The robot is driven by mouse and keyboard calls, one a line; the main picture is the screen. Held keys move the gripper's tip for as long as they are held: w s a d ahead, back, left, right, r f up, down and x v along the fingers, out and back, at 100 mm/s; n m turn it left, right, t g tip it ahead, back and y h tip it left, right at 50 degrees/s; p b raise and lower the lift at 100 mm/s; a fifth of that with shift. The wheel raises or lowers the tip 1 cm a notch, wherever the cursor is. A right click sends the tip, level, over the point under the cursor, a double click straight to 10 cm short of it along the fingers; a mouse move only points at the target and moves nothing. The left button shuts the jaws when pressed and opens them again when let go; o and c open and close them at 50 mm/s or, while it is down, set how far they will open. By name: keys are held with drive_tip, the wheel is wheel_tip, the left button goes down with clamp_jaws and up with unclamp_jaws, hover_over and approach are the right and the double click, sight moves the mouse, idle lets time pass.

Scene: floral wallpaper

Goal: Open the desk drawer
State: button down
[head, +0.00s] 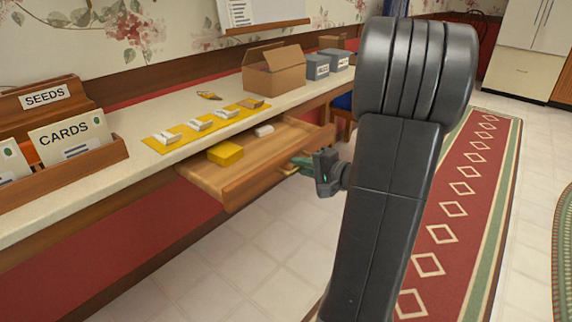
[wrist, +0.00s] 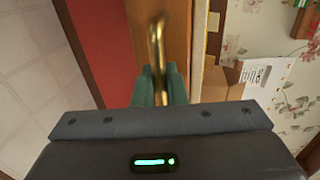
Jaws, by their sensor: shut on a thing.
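The wooden desk drawer (head: 235,183) is pulled out from under the long desk top (head: 165,156), and its inside shows. A yellow box (head: 225,153) and a small white item (head: 264,130) lie in it. My gripper (head: 300,165) is at the drawer's front, shut on the brass handle (head: 288,172). In the wrist view the handle (wrist: 156,45) runs down between the green fingers of my gripper (wrist: 160,85). The drawer front (wrist: 177,35) shows beside it. My arm hides part of the floor and rug in the head view.
On the desk top are a yellow mat (head: 165,138) with several small items, an open cardboard box (head: 274,72) and grey boxes (head: 316,66). A wooden card tray (head: 75,170) stands at the left. Tiled floor (head: 250,250) is clear before the drawer.

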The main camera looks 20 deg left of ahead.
drive_tip(key=shift+v, duration=1.1)
drive_tip(key=shift+f, duration=0.2)
drive_tip(key=c, duration=1.6)
unclamp_jaws()
drive_tip(key=shift+d, duration=0.1)
drive_tip(key=p+v, duration=0.2)
drive_tip(key=v, duration=1.1)
drive_tip(key=shift+s+d+r, duration=0.1)
drive_tip(key=shift+d+r, duration=0.05)
drive_tip(key=shift+d, duration=0.15)
drive_tip(key=shift+b+x, duration=1.15)
drive_tip(key=shift+x, duration=5.85)
